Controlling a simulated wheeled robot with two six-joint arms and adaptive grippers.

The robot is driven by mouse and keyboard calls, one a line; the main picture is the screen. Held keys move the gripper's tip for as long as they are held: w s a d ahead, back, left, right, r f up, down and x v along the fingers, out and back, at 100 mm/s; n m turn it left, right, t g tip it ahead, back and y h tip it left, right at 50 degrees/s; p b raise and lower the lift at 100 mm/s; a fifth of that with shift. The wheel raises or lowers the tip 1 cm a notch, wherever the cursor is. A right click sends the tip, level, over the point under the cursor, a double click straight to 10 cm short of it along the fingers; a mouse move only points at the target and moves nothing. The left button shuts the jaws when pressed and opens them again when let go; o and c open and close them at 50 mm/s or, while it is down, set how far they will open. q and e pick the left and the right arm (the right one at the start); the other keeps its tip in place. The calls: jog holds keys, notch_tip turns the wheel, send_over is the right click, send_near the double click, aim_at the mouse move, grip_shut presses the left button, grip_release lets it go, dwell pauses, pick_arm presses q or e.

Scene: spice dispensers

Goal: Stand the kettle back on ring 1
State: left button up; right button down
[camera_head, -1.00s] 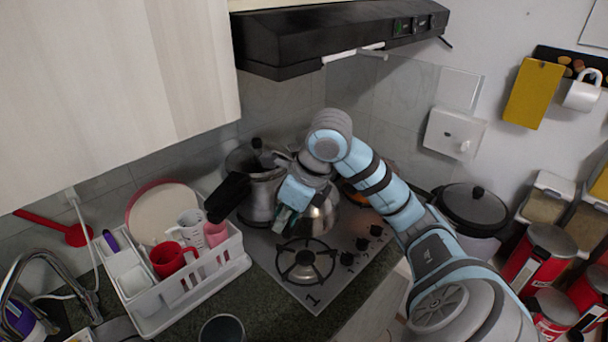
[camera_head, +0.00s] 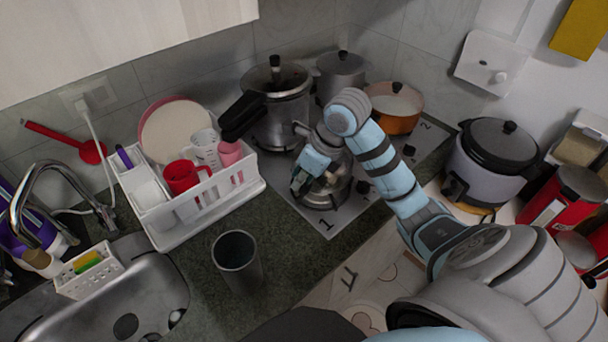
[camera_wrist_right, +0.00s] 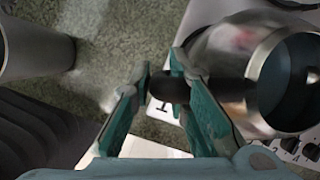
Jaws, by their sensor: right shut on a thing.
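The shiny metal kettle (camera_head: 332,190) is at the front burner, over ring 1, whose label "1" (camera_head: 327,225) shows on the hob just in front. The kettle hides most of the ring, and I cannot tell whether its base touches it. My right gripper (camera_head: 303,182) is at the kettle's near left side. In the right wrist view the kettle (camera_wrist_right: 238,42) is at the right, and its black handle (camera_wrist_right: 228,90) runs between the fingers of my right gripper (camera_wrist_right: 168,88), which are shut on it. My left gripper is not in view.
A pressure cooker (camera_head: 281,110) stands close behind the kettle, its black handle pointing left. A grey pot (camera_head: 341,72) and an orange pot (camera_head: 393,112) are on the back hob. A dish rack (camera_head: 210,212) and a dark cup (camera_head: 237,258) stand left on the counter.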

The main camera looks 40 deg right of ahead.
aim_at(302, 187)
notch_tip(302, 187, down, 2)
jog(key=shift+f+b, duration=0.15)
jog(key=shift+b, duration=0.2)
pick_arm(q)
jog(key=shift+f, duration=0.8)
pick_arm(e)
jog(key=shift+r, duration=0.2)
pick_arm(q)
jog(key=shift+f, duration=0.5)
pick_arm(e)
jog(key=shift+f, duration=0.45)
jog(key=c, duration=2)
grip_release()
jog(key=shift+f+b, duration=0.15)
jog(key=shift+b, duration=0.15)
jog(key=o, duration=0.5)
jog(key=shift+c, duration=0.2)
jog(key=shift+s, duration=0.1)
jog(key=shift+r, duration=0.2)
